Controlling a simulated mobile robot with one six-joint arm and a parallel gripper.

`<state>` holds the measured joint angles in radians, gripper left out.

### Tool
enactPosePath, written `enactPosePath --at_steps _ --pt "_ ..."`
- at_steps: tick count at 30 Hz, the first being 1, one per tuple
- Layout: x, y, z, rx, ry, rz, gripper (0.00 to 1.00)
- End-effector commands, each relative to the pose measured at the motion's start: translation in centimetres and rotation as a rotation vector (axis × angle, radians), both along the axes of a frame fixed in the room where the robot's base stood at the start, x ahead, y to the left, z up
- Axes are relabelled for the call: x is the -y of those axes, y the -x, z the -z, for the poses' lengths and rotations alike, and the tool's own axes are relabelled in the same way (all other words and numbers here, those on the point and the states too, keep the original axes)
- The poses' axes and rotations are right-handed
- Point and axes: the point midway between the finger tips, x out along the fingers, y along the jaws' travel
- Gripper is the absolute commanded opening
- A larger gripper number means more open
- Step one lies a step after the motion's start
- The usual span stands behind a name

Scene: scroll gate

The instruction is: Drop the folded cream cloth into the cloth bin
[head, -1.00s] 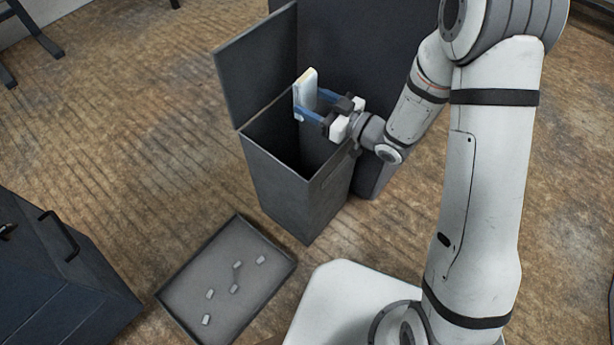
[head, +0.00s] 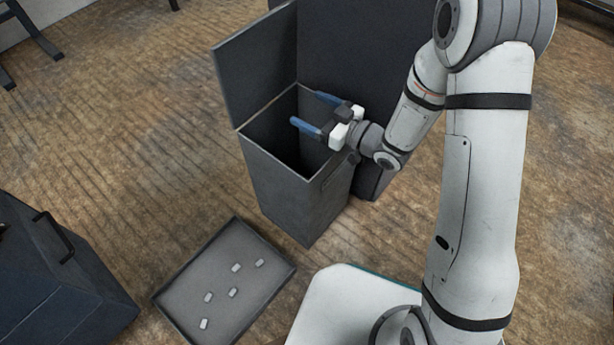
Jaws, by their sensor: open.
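The cloth bin (head: 297,193) is a tall dark grey box with its lid (head: 257,66) standing open at the left. My gripper (head: 305,110) is over the bin's opening, its two blue fingers apart with nothing between them. The folded cream cloth is not in view now. The inside of the bin is dark, and I cannot see its bottom.
A shallow grey tray (head: 180,302) with several small pale pieces lies on the wooden floor in front of the bin. A dark cabinet with a handle (head: 57,235) stands at the lower left. A tall dark panel (head: 345,50) rises behind the bin.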

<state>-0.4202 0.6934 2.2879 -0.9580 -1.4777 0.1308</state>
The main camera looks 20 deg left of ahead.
Motion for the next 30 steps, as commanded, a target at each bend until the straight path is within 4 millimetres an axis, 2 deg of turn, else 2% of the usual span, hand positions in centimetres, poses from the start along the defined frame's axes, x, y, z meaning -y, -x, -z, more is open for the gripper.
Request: enactPosePath --at_steps 5,15,18,22,30 --pt "0.5 0.1 -0.1 0.000 0.001 0.001 0.83" --pt "5.8 1.1 -0.2 -0.002 0.001 0.003 0.83" --pt "6.9 1.4 -0.1 -0.002 0.001 0.002 0.83" --pt "7.5 1.5 0.0 0.000 0.001 -0.001 0.83" --pt "7.6 1.6 0.0 0.000 0.000 -0.002 0.83"
